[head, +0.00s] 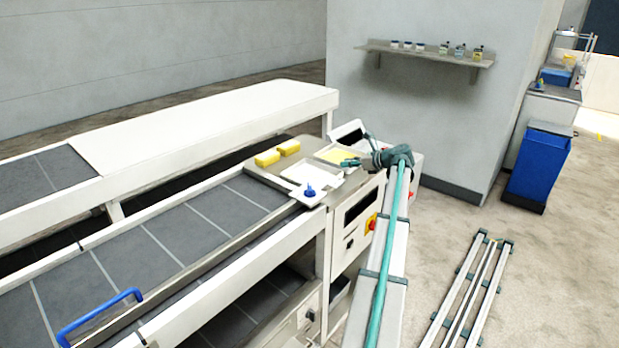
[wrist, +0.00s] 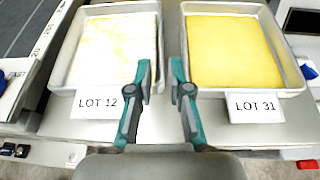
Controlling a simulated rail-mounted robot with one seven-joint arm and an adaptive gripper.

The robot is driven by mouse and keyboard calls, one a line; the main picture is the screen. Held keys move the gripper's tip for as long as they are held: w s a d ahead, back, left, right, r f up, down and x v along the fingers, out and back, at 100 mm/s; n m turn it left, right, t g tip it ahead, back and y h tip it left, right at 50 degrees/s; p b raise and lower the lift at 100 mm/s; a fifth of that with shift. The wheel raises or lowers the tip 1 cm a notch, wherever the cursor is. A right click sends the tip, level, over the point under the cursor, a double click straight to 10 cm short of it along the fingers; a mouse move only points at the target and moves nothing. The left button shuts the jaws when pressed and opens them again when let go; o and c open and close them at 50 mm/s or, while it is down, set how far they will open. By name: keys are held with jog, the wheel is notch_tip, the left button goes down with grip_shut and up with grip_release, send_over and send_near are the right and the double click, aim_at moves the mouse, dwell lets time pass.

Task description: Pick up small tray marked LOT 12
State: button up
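The small tray marked LOT 12 (wrist: 69,84) is on the left in the wrist view. It is a pale, shallow tray holding a whitish sheet with faint yellow patches, and its label (wrist: 97,104) faces me. A similar tray marked LOT 31 (wrist: 293,83), with a yellow sheet, sits to its right. My gripper (wrist: 160,68) is open and empty, its fingers over the gap between the trays. The left finger overlaps the right edge of the LOT 12 tray; I cannot tell whether it touches. In the head view my gripper (head: 348,162) is at the machine's end, by the yellow sheet (head: 337,156).
Two yellow blocks (head: 267,158) lie behind the trays on the metal top. A blue knob (head: 309,191) stands at the near edge. The grey conveyor bed (head: 190,230) runs left, with a blue handle (head: 98,318). A wall shelf (head: 425,54) is beyond.

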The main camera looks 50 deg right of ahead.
aim_at(327, 166)
jog(key=p+x, duration=0.3)
jog(key=x, duration=0.6)
jog(key=shift+w+d+f, duration=0.1)
jog(key=shift+w, duration=0.1)
jog(key=shift+w+f, duration=0.3)
jog(key=shift+w, duration=0.05)
grip_shut()
